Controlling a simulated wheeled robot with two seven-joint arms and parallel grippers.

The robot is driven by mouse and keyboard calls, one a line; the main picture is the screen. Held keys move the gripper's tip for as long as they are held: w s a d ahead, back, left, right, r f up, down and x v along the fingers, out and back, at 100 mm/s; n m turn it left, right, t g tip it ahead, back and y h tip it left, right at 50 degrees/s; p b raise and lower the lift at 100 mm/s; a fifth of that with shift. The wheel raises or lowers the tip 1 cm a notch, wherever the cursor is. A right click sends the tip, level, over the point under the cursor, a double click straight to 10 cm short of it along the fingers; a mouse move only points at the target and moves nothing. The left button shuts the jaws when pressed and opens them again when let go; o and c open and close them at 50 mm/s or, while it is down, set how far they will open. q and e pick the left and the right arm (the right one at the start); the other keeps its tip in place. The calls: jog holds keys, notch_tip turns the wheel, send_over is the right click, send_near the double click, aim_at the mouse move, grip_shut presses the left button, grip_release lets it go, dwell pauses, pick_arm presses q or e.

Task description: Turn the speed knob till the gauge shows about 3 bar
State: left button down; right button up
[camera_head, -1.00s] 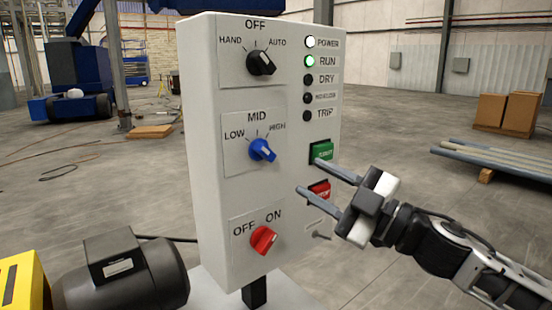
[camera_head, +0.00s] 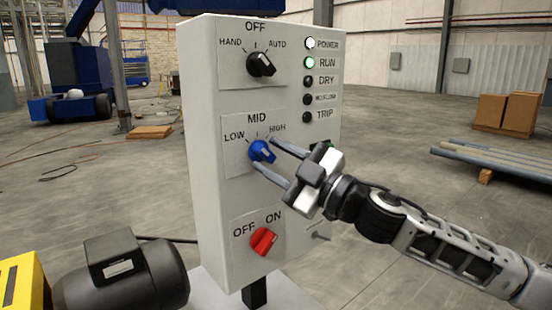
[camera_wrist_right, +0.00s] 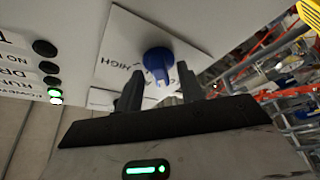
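The blue speed knob (camera_head: 262,151), marked LOW, MID and HIGH, sits in the middle of the white control box's front. My right gripper (camera_head: 264,153) is open, with one finger above the knob and one below it in the head view. In the right wrist view the blue knob (camera_wrist_right: 158,62) shows between and just beyond the two finger tips (camera_wrist_right: 158,88), with visible gaps on both sides, so the gripper is not shut on it. No gauge is in view. My left gripper is not in view.
The control box (camera_head: 210,190) also carries a black OFF/HAND/AUTO knob (camera_head: 261,64) above and a red OFF/ON knob (camera_head: 263,240) below. POWER (camera_head: 309,43) and RUN (camera_head: 309,62) lamps are lit. My right gripper partly hides the push buttons. A dark motor (camera_head: 120,275) stands at lower left.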

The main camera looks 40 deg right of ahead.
grip_shut()
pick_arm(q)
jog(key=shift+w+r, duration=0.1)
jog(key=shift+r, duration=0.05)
